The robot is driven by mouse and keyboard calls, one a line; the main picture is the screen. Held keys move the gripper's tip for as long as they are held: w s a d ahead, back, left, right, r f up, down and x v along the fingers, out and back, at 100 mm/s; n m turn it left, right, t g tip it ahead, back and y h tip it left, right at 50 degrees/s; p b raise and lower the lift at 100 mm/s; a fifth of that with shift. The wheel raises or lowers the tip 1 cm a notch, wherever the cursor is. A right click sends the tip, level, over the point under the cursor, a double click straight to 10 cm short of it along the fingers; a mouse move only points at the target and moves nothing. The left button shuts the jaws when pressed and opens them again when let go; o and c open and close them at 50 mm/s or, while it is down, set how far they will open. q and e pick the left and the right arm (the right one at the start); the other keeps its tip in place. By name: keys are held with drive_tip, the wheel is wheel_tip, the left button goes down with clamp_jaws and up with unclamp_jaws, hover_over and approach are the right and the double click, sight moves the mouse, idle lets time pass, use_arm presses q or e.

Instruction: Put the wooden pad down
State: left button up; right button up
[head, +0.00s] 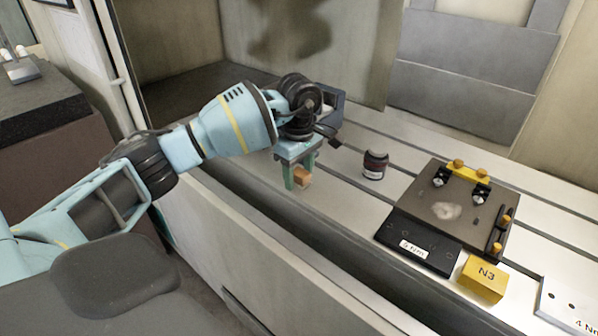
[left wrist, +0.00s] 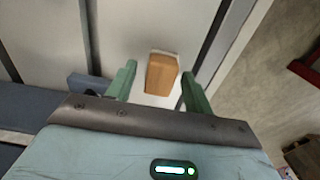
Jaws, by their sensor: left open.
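The wooden pad (head: 303,177) is a small orange-brown block on the pale slotted table. It also shows in the left wrist view (left wrist: 161,74), between and just beyond the green fingertips. My left gripper (head: 299,177) is over the table with its fingers pointing down around the pad's near area. In the left wrist view its fingers (left wrist: 156,84) are apart, with a gap on each side of the pad. I cannot tell whether the pad's underside touches the table. My right gripper is not in view.
A dark can (head: 375,165) stands right of the pad. A white plate (head: 567,305) lies at the right edge. Table slots run lengthwise.

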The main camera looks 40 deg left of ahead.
sight(299, 172)
use_arm(q)
drive_tip(key=shift+r, duration=0.3)
wheel_tip(299, 172, up, 12)
drive_tip(key=shift+f, duration=0.15)
drive_tip(key=shift+f, duration=0.1)
idle(0.6)
